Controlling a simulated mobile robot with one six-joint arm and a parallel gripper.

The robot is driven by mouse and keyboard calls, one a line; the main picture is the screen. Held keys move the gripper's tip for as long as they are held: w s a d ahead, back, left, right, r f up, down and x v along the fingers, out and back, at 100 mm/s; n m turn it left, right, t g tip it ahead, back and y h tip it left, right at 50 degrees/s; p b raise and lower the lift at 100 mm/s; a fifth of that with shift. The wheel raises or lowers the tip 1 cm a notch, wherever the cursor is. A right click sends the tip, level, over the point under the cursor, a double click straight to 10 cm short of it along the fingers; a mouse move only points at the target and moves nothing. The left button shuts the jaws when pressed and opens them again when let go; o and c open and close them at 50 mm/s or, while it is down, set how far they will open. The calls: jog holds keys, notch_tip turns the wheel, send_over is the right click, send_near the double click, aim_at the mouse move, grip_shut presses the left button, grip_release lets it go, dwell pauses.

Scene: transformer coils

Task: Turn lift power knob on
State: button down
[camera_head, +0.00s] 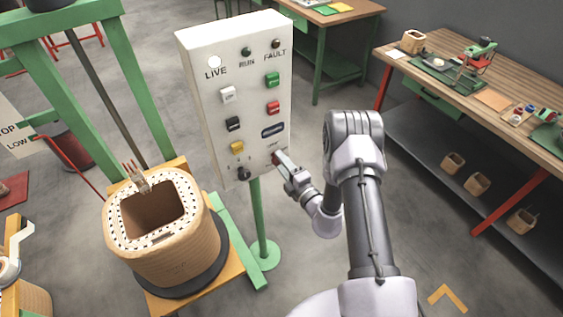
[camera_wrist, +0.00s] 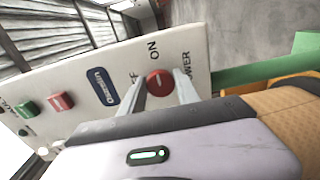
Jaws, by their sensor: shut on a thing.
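The white control panel (camera_head: 208,110) stands on a green post. In the wrist view its face (camera_wrist: 70,75) fills much of the picture, with the words OFF, ON and POWER around a round red power knob (camera_wrist: 160,84). My gripper (camera_wrist: 159,77) has one finger on each side of this knob and is shut on it. In the head view my gripper (camera_head: 280,160) is at the panel's lower right corner, where only a little of the red knob (camera_head: 275,158) shows. The knob's pointer direction is not clear. The LIVE lamp (camera_head: 214,62) looks white; the RUN and FAULT lamps look dark.
Several buttons and a black knob (camera_head: 243,174) sit on the panel near my gripper. A wound coil (camera_head: 165,250) on a wooden base stands left of the post. A workbench (camera_head: 500,95) with tools is at right. The floor between is clear.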

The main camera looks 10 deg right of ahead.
jog(key=c, duration=0.9)
grip_release()
jog(key=p+v, duration=0.1)
jog(key=v, duration=1.6)
jog(key=shift+s, duration=0.2)
jog(key=shift+r, duration=0.1)
